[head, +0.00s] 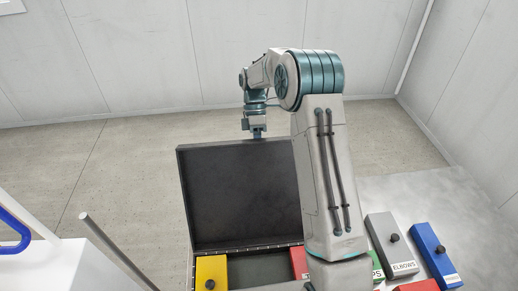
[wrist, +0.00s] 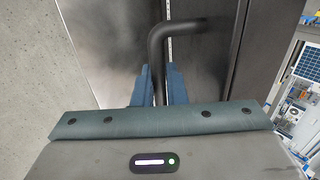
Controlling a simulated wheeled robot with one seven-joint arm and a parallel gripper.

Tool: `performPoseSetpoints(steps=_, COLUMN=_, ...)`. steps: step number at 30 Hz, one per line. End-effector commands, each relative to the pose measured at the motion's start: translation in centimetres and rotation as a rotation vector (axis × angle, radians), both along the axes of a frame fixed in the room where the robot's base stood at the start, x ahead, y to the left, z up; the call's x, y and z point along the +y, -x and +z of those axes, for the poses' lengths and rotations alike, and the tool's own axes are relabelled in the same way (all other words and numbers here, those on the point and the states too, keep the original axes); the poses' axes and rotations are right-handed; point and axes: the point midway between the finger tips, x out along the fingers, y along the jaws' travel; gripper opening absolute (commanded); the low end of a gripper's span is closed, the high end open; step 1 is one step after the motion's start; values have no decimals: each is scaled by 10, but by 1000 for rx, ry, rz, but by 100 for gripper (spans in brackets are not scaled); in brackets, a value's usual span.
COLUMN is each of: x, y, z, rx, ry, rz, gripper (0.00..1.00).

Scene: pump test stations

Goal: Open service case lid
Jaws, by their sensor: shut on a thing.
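The service case lid (head: 238,195) stands raised, nearly upright, with its dark inner face toward the head camera. Its hinge runs along the lower edge, above the open case body (head: 262,268). My gripper (head: 258,133) is at the lid's top edge. In the wrist view, my gripper (wrist: 158,72) has its blue fingers shut on either side of a dark bent bar handle (wrist: 186,25). In the head view my arm covers the right side of the lid and case, and the handle cannot be made out.
A yellow box (head: 211,272) and a red box (head: 298,262) are in the case. To the right lie a grey box marked ELBOWS (head: 387,243) and a blue box (head: 433,253). A grey rod (head: 118,256) and blue tube (head: 17,228) are at left.

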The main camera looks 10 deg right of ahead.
Motion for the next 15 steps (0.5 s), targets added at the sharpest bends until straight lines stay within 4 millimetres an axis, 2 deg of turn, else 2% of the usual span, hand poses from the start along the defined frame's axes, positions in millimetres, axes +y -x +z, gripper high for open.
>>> performPoseSetpoints(steps=1, x=1, y=-6, z=-8, rx=-16, ry=-3, rz=-1, gripper=0)
performPoseSetpoints(steps=5, x=0, y=-9, z=-11, rx=-12, ry=-3, rz=-2, gripper=0)
performPoseSetpoints(steps=6, x=0, y=-10, z=-11, rx=-12, ry=-2, rz=-3, gripper=20)
performPoseSetpoints(steps=7, x=0, y=-11, z=-12, rx=-11, ry=-2, rz=-3, gripper=28)
performPoseSetpoints(steps=8, x=0, y=-11, z=-13, rx=-9, ry=-2, rz=-3, gripper=33)
performPoseSetpoints(steps=10, x=0, y=-10, z=-12, rx=-10, ry=-2, rz=-3, gripper=35)
performPoseSetpoints(steps=12, x=0, y=-6, z=-8, rx=-14, ry=-2, rz=-3, gripper=52)
performPoseSetpoints(steps=13, x=0, y=-4, z=-7, rx=-16, ry=-2, rz=-3, gripper=54)
performPoseSetpoints(steps=14, x=0, y=-3, z=-5, rx=-17, ry=-1, rz=-3, gripper=51)
performPoseSetpoints(steps=15, x=0, y=-1, z=-4, rx=-18, ry=-1, rz=-3, gripper=43)
